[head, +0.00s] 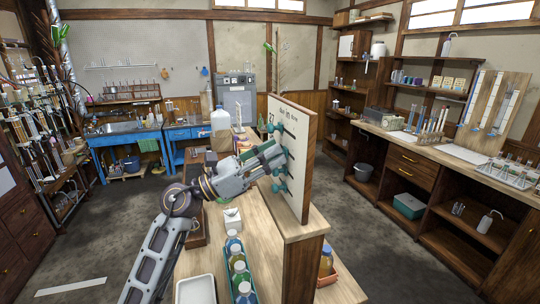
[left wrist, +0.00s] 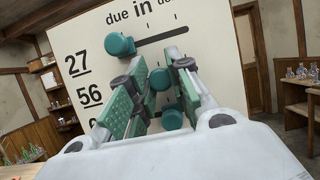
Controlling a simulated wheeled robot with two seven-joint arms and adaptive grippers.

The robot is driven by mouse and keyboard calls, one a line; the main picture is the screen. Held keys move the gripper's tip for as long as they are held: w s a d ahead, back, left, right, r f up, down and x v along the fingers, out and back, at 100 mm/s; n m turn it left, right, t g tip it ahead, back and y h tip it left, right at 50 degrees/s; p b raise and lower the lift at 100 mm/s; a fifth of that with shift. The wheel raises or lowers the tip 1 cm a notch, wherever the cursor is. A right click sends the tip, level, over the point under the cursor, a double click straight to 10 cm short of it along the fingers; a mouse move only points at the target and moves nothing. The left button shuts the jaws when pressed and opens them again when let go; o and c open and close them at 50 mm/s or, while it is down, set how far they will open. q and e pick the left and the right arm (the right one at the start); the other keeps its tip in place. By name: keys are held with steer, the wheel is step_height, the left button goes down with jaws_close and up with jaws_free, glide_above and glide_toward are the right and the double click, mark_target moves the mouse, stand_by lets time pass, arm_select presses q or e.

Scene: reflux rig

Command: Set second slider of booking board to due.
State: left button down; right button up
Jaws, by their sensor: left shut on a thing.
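The booking board (head: 300,150) is a pale upright panel on a wooden stand, with teal slider knobs on its left-facing side. In the left wrist view the board (left wrist: 88,28) shows the words "due" and "in" above dark slots, and row numbers 27 and 56 at left. The top slider knob (left wrist: 120,45) is under "due". My left gripper (left wrist: 152,82) is at the second row, shut on the second slider, whose knob is mostly hidden between the finger pads. My left gripper (head: 272,158) also shows in the head view. My right gripper is out of view.
Shelves and a counter line the right wall.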

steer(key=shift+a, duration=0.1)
arm_select(q)
steer(key=w+b, duration=0.1)
steer(key=w+a, duration=0.1)
steer(key=shift+w+f+b, duration=0.15)
steer(key=shift+w+b, duration=0.15)
steer(key=shift+b, duration=0.05)
steer(key=shift+w, duration=0.3)
steer(key=shift+w+a, duration=0.15)
steer(key=shift+w, duration=0.05)
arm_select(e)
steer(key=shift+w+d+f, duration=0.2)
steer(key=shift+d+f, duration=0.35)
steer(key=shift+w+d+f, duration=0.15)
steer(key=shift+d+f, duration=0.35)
arm_select(q)
steer(key=c, duration=1.7)
jaws_free()
steer(key=o, duration=0.4)
steer(key=shift+w, duration=0.2)
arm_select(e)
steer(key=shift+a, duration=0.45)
